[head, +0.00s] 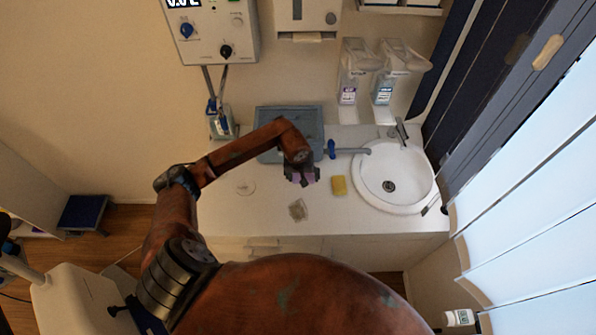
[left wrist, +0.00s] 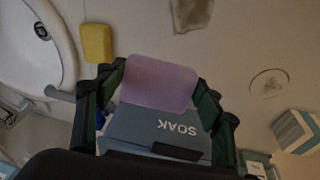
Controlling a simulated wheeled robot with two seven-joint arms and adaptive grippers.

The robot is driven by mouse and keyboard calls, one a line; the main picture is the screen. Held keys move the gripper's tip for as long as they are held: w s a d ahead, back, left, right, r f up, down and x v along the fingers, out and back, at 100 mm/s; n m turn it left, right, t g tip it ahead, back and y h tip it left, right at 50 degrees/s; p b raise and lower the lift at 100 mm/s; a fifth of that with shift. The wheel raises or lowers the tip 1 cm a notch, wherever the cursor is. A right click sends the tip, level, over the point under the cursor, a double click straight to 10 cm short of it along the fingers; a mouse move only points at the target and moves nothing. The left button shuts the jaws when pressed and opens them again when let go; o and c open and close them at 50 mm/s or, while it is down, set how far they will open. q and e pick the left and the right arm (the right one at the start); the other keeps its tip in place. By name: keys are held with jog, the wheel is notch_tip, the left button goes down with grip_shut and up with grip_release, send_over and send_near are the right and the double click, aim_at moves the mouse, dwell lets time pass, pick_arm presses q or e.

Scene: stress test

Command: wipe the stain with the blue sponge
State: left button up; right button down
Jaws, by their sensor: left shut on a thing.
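My left gripper (head: 301,175) is shut on a lilac, sponge-like block (left wrist: 160,83), above the white counter near the tub. The block looks purple rather than clear blue in both views. A faint ring-shaped stain (head: 245,187) marks the counter left of the gripper; it also shows at the right of the left wrist view (left wrist: 270,83). A yellow sponge (head: 339,186) lies right of the gripper, by the sink; the left wrist view shows it too (left wrist: 97,43). My right gripper is not in view.
A grey-blue tub marked SOAK (left wrist: 150,128) stands at the back of the counter (head: 225,215). A greyish flat piece (head: 298,209) lies near the front. A white sink (head: 395,205) is at right. Dispensers (head: 350,85) hang on the wall.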

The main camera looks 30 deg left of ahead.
aim_at(298, 183)
pick_arm(q)
jog(key=g+p, duration=0.1)
jog(key=s+n+g+p, duration=0.1)
jog(key=shift+a+f+p, duration=0.15)
jog(key=shift+a+p, duration=0.25)
jog(key=shift+s+a+f+n+g+p, duration=0.15)
jog(key=shift+s+f+n+g+p, duration=0.25)
jog(key=shift+s+f+p, duration=0.2)
jog(key=shift+f, duration=0.5)
notch_tip(298, 183, down, 4)
jog(key=shift+r+b, duration=0.1)
jog(key=shift+b, duration=0.9)
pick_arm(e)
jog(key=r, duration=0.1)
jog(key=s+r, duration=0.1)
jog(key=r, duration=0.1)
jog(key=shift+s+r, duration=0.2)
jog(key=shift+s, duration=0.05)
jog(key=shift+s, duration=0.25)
